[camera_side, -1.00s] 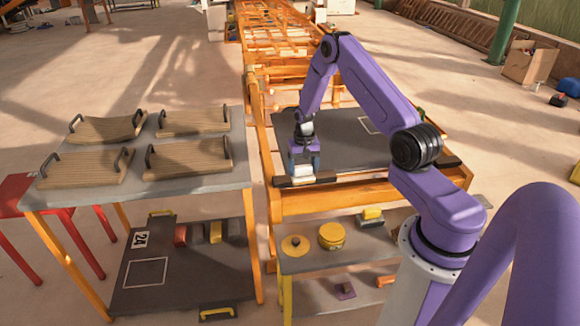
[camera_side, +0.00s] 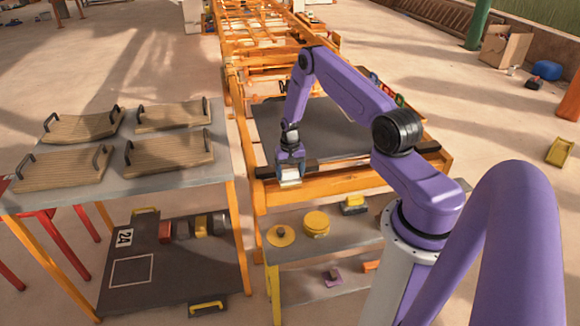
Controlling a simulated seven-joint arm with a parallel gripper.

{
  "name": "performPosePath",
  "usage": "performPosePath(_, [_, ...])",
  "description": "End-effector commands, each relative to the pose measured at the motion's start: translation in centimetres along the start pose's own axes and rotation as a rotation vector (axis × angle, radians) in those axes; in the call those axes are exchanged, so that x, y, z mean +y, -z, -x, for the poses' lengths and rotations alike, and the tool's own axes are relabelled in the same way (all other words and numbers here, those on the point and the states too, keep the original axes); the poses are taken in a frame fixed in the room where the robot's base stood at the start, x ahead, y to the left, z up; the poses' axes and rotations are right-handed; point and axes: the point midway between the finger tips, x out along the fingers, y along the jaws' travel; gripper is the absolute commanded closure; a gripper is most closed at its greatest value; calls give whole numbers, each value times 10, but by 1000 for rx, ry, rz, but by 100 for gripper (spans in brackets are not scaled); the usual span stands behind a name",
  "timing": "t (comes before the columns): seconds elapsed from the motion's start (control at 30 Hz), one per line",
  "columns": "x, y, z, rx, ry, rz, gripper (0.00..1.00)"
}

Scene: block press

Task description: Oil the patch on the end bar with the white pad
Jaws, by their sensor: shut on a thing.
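My gripper (camera_side: 290,167) is shut on the white pad (camera_side: 290,181), which hangs below its fingers. The pad is at the left part of the orange end bar (camera_side: 345,184) of the long frame. A dark strip (camera_side: 267,172) lies along the left of this end and is partly hidden behind my gripper. The pad overlaps the front edge of the strip in the picture. I cannot tell whether it touches the bar or is just above it. No separate patch can be made out there.
A dark panel (camera_side: 320,130) lies behind the bar. A table with several wooden boards (camera_side: 170,152) stands at left.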

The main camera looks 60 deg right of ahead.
Motion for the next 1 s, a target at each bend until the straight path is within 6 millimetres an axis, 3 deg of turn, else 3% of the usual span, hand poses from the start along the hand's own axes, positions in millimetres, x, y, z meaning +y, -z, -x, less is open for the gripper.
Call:
performPosePath(0.17, [1, -1, -20, -2, -1, 0, 48])
performPosePath(1.0, [78, 2, -21, 0, 0, -2, 48])
